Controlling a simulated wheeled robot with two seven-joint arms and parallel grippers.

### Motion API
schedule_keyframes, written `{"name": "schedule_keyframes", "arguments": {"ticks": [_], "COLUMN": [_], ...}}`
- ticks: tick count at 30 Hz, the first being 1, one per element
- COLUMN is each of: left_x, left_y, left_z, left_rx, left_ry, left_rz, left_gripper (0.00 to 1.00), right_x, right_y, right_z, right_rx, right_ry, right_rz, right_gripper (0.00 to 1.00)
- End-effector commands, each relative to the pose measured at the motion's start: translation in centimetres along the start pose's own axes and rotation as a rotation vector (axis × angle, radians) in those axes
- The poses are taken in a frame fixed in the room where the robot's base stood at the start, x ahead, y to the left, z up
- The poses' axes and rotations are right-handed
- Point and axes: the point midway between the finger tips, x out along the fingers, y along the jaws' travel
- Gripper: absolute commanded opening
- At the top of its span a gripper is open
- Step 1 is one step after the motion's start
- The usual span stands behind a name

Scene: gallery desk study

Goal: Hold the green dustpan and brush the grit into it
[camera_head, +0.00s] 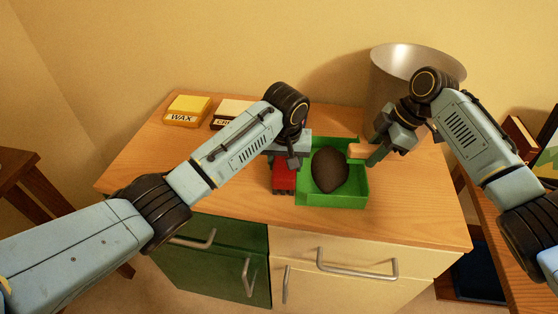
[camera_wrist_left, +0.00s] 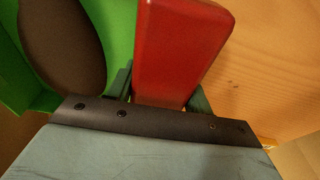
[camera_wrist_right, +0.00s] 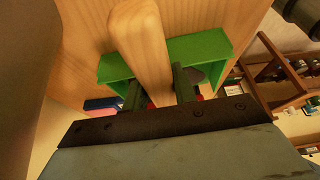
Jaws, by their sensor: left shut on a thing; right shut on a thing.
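The green dustpan (camera_head: 345,200) lies on the desk with a smooth dark brown oval lump (camera_head: 329,171) inside it. I cannot tell whether that lump is the grit; no loose grains show. My right gripper (camera_head: 372,153) is shut on the dustpan's wooden handle (camera_wrist_right: 145,50) at the pan's right side. My left gripper (camera_head: 290,157) is shut on a red block-shaped piece (camera_head: 284,178), probably the brush, beside the pan's left wall. The red piece fills the jaws in the left wrist view (camera_wrist_left: 180,50). Its bristles are not clear.
A yellow WAX box (camera_head: 187,110) and a cream box (camera_head: 231,112) stand at the back left of the wooden desk (camera_head: 225,210). A metal bin (camera_head: 400,70) stands behind the pan. The desk's front left and front right are clear.

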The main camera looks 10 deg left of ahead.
Motion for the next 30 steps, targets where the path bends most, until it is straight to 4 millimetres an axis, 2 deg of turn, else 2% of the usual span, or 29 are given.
{"name": "schedule_keyframes", "arguments": {"ticks": [15,30], "left_x": [-0.3,-4.8], "left_y": [-0.1,-2.0], "left_z": [-0.2,-0.9], "left_rx": [-0.001,-0.001], "left_ry": [0.004,0.005], "left_rz": [0.000,0.001], "left_gripper": [0.33,0.33], "right_x": [-0.1,0.0], "right_y": [0.1,0.1], "right_z": [0.0,0.0], "right_rx": [0.001,0.001], "right_ry": [0.001,0.001], "right_rz": [0.002,0.002], "right_gripper": [0.07,0.07]}}
